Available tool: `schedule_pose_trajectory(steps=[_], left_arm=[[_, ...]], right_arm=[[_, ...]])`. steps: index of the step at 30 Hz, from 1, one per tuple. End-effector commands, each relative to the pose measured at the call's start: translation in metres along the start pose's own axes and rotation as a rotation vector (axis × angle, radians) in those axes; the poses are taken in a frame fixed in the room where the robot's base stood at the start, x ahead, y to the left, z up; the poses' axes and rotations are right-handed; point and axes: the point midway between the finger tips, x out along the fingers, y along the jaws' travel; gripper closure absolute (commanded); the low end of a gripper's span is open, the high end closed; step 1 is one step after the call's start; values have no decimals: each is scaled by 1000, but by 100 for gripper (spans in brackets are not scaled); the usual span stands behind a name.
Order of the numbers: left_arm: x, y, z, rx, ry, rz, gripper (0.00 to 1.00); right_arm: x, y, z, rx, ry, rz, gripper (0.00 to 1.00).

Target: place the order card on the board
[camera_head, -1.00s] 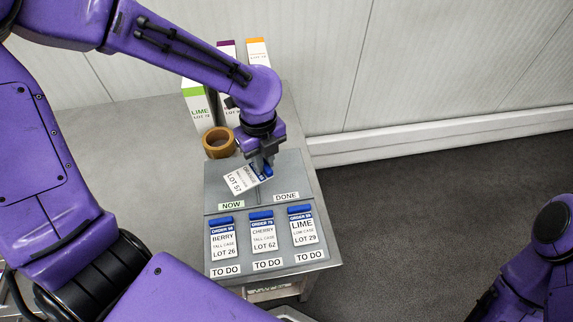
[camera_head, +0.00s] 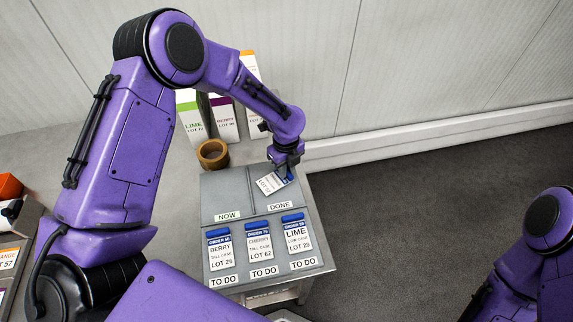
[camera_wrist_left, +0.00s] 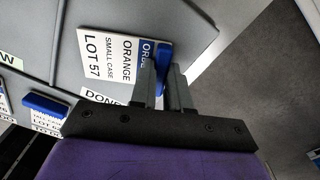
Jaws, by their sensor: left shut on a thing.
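My left gripper (camera_head: 287,166) is shut on the blue grip of a white order card (camera_head: 270,184). In the left wrist view the card (camera_wrist_left: 104,52) reads ORANGE, SMALL CASE, LOT 57, and the gripper fingers (camera_wrist_left: 164,84) pinch its blue edge. The card is tilted over the DONE section of the grey board (camera_head: 222,187); I cannot tell whether it touches the surface. The NOW section at left is empty. Berry (camera_head: 220,252), cherry (camera_head: 260,248) and lime (camera_head: 297,237) cards lie in the TO DO row. My right gripper is not in view.
A roll of brown tape (camera_head: 212,154) sits behind the board. Lime (camera_head: 190,118), berry (camera_head: 224,120) and orange-topped (camera_head: 250,70) cartons stand at the back by the wall. An orange item (camera_head: 9,187) is at far left.

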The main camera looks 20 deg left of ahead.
Motion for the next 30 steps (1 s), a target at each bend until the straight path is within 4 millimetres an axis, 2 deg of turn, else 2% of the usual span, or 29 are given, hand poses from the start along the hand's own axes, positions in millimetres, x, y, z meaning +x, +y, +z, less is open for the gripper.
schedule_pose_trajectory(steps=[9, 10, 12, 20, 23, 26, 30], left_arm=[[4, 0, 0, 0, 0, -1, 100], [4, 0, 0, 0, -1, -1, 78], [3, 0, 0, 0, -1, -1, 59], [2, 0, 0, 0, -1, -1, 59], [-4, 0, 1, 0, -2, -2, 59], [-22, -1, 1, 0, -3, -5, 59], [-59, -1, 1, -2, -3, -7, 59]], right_arm=[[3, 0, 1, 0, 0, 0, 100], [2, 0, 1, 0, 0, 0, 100], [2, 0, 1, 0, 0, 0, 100], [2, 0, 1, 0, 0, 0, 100], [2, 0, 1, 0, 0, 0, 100], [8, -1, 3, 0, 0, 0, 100], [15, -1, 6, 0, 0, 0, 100]])
